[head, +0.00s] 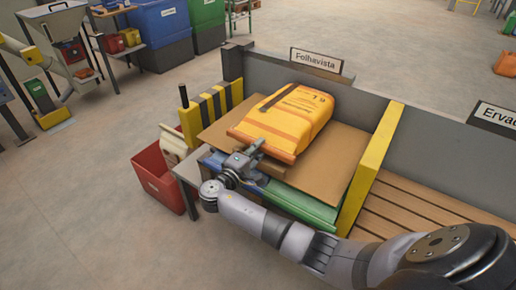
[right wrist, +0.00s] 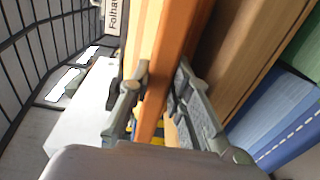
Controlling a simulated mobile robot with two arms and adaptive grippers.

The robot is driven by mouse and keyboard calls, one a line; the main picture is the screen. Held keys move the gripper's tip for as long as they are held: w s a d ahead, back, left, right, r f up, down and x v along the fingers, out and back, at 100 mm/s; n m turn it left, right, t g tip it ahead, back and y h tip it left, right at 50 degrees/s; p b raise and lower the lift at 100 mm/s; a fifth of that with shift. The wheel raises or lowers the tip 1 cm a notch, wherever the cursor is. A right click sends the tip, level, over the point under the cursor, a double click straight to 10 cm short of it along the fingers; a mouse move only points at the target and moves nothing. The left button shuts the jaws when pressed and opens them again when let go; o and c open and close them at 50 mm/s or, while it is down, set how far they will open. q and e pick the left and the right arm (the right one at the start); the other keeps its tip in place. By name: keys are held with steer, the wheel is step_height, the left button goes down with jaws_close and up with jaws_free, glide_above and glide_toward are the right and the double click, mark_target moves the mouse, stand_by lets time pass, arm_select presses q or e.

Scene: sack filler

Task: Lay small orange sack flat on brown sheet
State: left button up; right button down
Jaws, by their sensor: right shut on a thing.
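The orange sack (head: 292,115) lies on its broad side over the brown sheet (head: 345,152) in the head view, its near end towards me. My right gripper (head: 256,150) is at the near left corner of the sack and shut on its edge. In the right wrist view the orange edge (right wrist: 172,48) runs between the two fingers of the gripper (right wrist: 160,88). The sack covers the middle of the sheet, so I cannot tell whether its whole underside touches. My left gripper is not in view.
Green (head: 300,204) and blue folded sacks lie under the sheet. A yellow divider (head: 372,165) stands to the right, with an empty slatted bay (head: 425,205) beyond. A grey back wall carries the Folhavista sign (head: 316,60). A red bin (head: 160,180) stands at left.

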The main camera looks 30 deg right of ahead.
steer(key=c, duration=1.4)
jaws_free()
steer(key=shift+r, duration=0.1)
steer(key=shift+f, duration=0.2)
steer(key=v, duration=1.2)
